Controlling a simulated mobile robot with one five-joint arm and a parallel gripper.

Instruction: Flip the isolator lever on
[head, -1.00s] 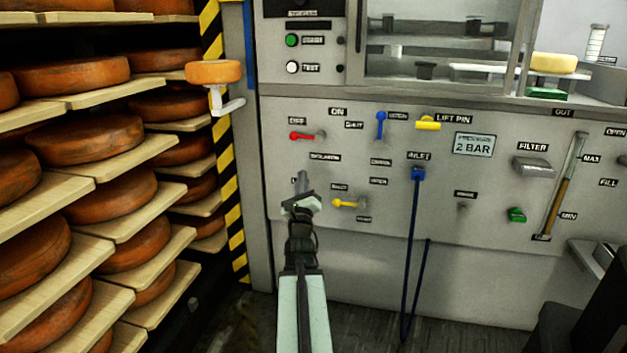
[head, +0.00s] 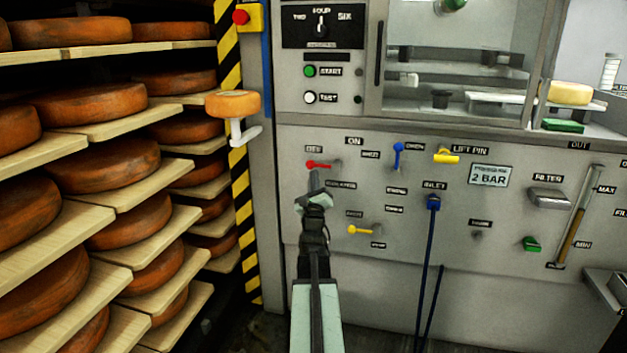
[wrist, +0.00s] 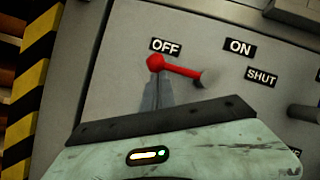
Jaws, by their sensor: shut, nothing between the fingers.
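The red isolator lever (head: 319,164) is on the grey machine panel, with its knob end to the left under the OFF label and its pivot to the right. In the wrist view the red lever (wrist: 181,69) points left from its grey pivot, and the ON label (wrist: 239,47) is up and right of it. My gripper (head: 315,180) is shut and empty, with its tips just below the red knob. In the wrist view my gripper tips (wrist: 157,88) overlap the knob's lower edge; I cannot tell whether they touch it.
A blue lever (head: 398,155) and a yellow lift pin handle (head: 447,156) are to the right. A yellow lever (head: 362,230) is below. A blue hose (head: 431,260) hangs from the inlet. Cheese shelves (head: 110,133) stand left, beside a striped post (head: 242,190).

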